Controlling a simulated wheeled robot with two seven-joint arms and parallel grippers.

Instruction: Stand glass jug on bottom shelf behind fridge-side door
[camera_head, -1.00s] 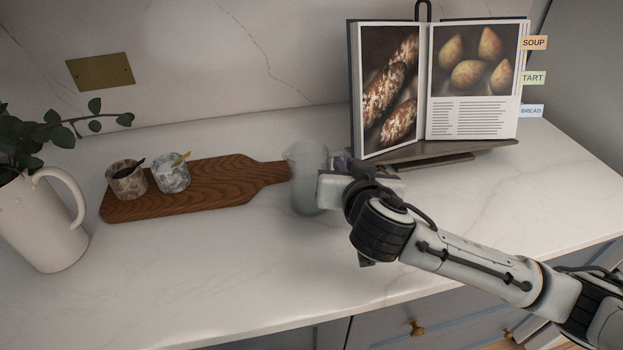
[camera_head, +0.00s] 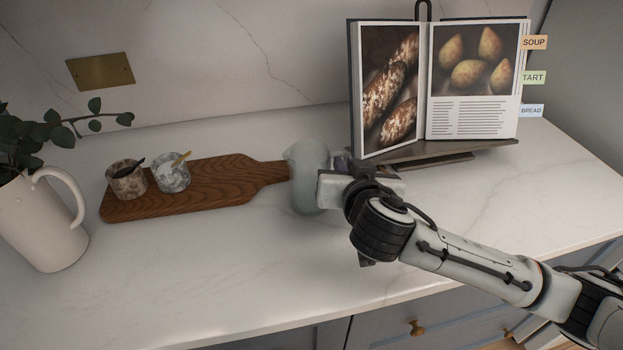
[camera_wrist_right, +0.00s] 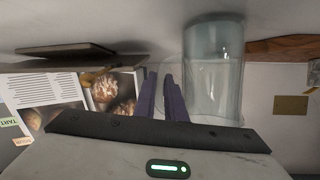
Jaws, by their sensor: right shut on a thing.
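The glass jug (camera_head: 308,172) stands upright on the worktop, by the handle end of the wooden board. It is pale, see-through glass. My right gripper (camera_head: 335,178) is at the right side of the jug in the head view. In the right wrist view its two dark fingers (camera_wrist_right: 164,98) are close together beside the jug's body, shut on the jug's faint clear handle. The fingertips are partly hidden in the head view. My left gripper is not in view. No shelf or fridge-side door shows.
A wooden board (camera_head: 225,188) carries two small marbled pots (camera_head: 127,181). A cream pitcher (camera_head: 42,225) with leafy stems stands at left. An open cookbook (camera_head: 470,85) rests on a stand (camera_head: 445,152) behind my right arm. The front worktop (camera_head: 200,270) is clear.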

